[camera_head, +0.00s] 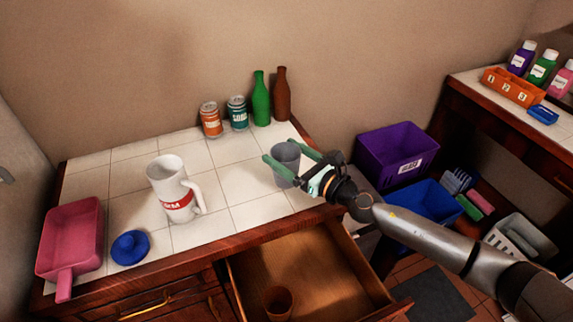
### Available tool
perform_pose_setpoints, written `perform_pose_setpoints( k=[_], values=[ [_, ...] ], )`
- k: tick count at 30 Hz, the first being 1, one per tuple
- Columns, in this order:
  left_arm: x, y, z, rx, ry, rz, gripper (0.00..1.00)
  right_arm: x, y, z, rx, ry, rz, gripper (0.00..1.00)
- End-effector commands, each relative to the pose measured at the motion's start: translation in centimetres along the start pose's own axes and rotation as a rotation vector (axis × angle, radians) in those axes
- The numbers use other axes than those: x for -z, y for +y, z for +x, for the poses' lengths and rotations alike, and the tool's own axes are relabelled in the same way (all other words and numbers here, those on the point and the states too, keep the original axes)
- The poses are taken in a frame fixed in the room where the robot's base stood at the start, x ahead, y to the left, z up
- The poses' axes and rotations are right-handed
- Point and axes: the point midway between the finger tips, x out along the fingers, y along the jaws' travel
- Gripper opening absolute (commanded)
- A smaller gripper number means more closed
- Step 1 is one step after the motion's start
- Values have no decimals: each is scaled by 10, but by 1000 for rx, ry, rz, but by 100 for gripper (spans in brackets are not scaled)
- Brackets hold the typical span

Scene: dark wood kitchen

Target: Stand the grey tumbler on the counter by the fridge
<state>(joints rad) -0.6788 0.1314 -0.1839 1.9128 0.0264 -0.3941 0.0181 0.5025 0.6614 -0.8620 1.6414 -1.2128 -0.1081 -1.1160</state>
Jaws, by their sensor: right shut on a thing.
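The grey tumbler (286,157) is upright at the right part of the white tiled counter (237,186). My right gripper (282,166) reaches in from the right, with its green fingers on either side of the tumbler, shut on it. I cannot tell whether the tumbler's base touches the tiles. A pale grey surface at the far left edge (22,190) may be the fridge. My left gripper is not in view.
A white mug (170,184), blue lid (130,247) and pink pan (72,240) occupy the counter's left. Cans (211,120) and bottles (261,100) stand at the back. An open drawer (330,262) with a brown cup (279,302) juts out below. The counter's middle is clear.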

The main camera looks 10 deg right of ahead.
Motion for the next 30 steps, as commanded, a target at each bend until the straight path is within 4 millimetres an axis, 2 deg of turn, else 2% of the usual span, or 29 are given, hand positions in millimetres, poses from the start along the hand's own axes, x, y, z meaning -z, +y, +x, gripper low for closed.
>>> perform_pose_setpoints(
  k=[10, 17, 24, 30],
  values=[
    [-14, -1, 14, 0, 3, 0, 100, 26, -15, 12, 1, -2, 1, 12],
    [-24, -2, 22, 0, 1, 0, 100, 35, -22, 17, 0, -4, -1, 12],
    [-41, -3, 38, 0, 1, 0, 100, 66, -26, 20, 0, -3, 3, 12],
    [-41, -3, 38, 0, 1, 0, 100, 67, -26, 19, -1, -4, -2, 12]
  ],
)
